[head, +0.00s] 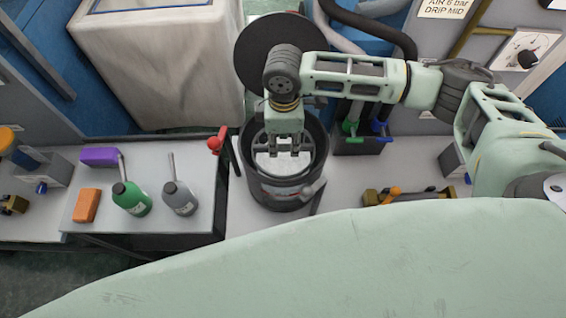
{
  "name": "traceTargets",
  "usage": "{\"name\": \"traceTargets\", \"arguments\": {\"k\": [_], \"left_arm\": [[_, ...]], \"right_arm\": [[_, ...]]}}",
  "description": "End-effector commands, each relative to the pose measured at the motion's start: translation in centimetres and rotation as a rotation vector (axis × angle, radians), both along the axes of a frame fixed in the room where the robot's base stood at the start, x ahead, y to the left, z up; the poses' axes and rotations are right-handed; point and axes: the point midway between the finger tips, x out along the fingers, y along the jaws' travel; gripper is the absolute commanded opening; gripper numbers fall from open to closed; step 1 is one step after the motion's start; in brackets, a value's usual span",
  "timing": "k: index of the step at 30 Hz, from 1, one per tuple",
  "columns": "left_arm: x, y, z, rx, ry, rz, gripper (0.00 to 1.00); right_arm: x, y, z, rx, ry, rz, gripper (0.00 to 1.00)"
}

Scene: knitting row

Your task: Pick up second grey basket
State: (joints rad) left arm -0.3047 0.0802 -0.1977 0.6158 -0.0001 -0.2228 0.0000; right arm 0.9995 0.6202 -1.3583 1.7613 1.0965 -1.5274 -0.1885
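A dark grey round tub (311,182) stands on the light bench with its black round lid (255,45) raised behind it. Inside is a pale floor (276,164) with grey bars across it; whether this is a grey basket is too small to tell, and no other basket is clearly visible. My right gripper (284,153) points down into the tub's mouth, over its middle. Its two fingers are apart, with nothing clearly held between them. The gripper hides part of the tub's inside. My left gripper is out of view.
On the bench at left are a green bottle (132,200), a grey bottle (179,199), an orange block (86,206) and a purple block (99,157). A red-knobbed lever (216,143) stands close left of the tub. Green and blue valves (350,128) are at its right.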

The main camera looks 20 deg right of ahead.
Motion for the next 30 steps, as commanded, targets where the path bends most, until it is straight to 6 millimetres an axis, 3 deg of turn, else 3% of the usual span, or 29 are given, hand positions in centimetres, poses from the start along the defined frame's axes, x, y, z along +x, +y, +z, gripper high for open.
{"name": "traceTargets", "arguments": {"k": [3, 5, 9, 13, 18, 30], "left_arm": [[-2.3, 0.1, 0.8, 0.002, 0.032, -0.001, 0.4], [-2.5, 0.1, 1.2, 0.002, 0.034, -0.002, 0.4], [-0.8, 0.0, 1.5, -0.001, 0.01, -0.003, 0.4], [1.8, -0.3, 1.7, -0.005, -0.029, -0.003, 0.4], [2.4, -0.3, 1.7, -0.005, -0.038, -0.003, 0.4], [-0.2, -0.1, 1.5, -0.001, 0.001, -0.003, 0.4]], "right_arm": [[-0.2, 0.0, -1.4, -0.002, 0.004, 0.0, 0.34], [-0.3, 0.0, -2.4, -0.002, 0.003, 0.001, 0.34], [-0.2, 0.0, -4.3, -0.001, 0.0, 0.0, 0.34], [-0.2, 0.0, -4.9, 0.0, -0.001, 0.001, 0.34], [-0.2, 0.0, -5.0, 0.0, -0.001, 0.001, 0.34], [-0.2, 0.0, -4.9, 0.0, -0.001, 0.001, 0.0]]}}
